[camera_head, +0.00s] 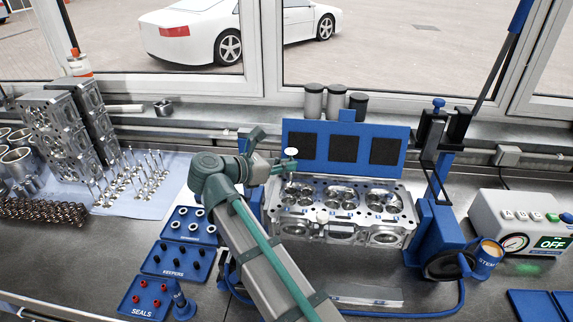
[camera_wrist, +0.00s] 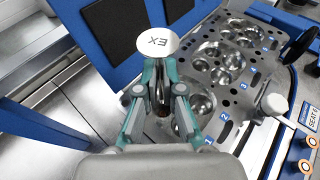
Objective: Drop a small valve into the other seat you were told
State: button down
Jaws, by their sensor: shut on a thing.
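My gripper (camera_head: 290,164) is shut on a small valve (camera_head: 292,150), held upright with its pale round head up. In the wrist view, the valve head (camera_wrist: 158,42) is marked "EX", and its stem runs down between the teal fingers (camera_wrist: 160,75). The cylinder head (camera_head: 325,205) lies in the blue stand with its chambers facing up. The valve is above its far left end, apart from it. In the wrist view, the cylinder head (camera_wrist: 244,100) has blue number tags beside its chambers. My gripper hides part of the nearest chamber. I cannot tell which seats are filled.
A blue board with dark panels (camera_head: 343,149) stands close behind the cylinder head. More valves (camera_head: 150,170) stand on a pale cloth at left. Blue trays of seals (camera_head: 146,297) and keepers (camera_head: 178,261) lie front left. A gauge box (camera_head: 520,229) stands at right.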

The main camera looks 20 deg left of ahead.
aim_at(287, 194)
jog(key=shift+f+b, duration=2.8)
jog(key=shift+f, duration=0.5)
dwell(1.0)
jog(key=c, duration=1.2)
grip_release()
jog(key=shift+c, duration=0.2)
